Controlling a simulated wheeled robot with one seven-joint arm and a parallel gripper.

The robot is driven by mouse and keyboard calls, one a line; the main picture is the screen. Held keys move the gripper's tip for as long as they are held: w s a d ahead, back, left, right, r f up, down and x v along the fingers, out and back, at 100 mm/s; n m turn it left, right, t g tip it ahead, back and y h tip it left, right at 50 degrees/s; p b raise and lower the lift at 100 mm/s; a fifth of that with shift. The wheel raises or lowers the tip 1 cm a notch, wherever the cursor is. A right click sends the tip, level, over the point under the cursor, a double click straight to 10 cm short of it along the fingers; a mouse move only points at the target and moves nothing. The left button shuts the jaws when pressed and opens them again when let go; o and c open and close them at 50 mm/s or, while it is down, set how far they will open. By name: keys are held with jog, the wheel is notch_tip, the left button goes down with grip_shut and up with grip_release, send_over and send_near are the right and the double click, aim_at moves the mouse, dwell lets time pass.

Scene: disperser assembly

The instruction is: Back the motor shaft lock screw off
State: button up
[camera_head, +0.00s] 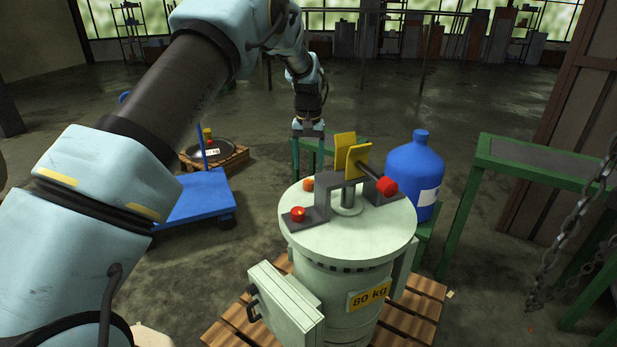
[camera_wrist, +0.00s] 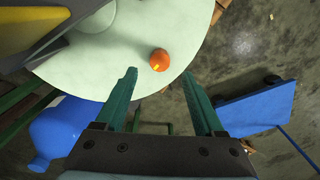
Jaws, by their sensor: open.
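The pale green motor drum (camera_head: 345,262) stands upright with a flat round top. On the top are an orange knob (camera_head: 308,184) near the back edge, a red knob (camera_head: 298,214) at front left, and a red-tipped rod (camera_head: 388,187) at the yellow plates (camera_head: 357,160). I cannot tell from its look which is the lock screw. My gripper (camera_head: 309,150) is behind the drum, pointing down. In the wrist view my gripper (camera_wrist: 168,90) is open and empty, with the orange knob (camera_wrist: 159,59) ahead of the fingertips, apart from them.
A blue bottle (camera_head: 415,175) stands right behind the drum. A blue cart (camera_head: 195,198) and a wooden pallet with a round dark item (camera_head: 212,153) are at left. A green-framed table (camera_head: 540,165) and hanging chains (camera_head: 570,225) are at right. A grey bracket (camera_head: 330,190) crosses the drum top.

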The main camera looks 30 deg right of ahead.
aim_at(308, 181)
notch_tip(308, 181, up, 5)
jog(key=shift+f, duration=0.2)
dwell(0.4)
jog(key=a+r+n+p, duration=0.1)
jog(key=a+r+n, duration=0.15)
jog(key=a, duration=1.15)
jog(key=a+r+n+p, duration=0.1)
jog(key=a+r, duration=0.3)
jog(key=a, duration=0.9)
jog(key=s+a+n+t+p, duration=0.1)
jog(key=s+a+n+p, duration=0.1)
jog(key=s+a, duration=1.4)
jog(key=shift+s+a+r+t, duration=0.15)
jog(key=shift+a+r+t, duration=0.2)
jog(key=shift+a, duration=0.5)
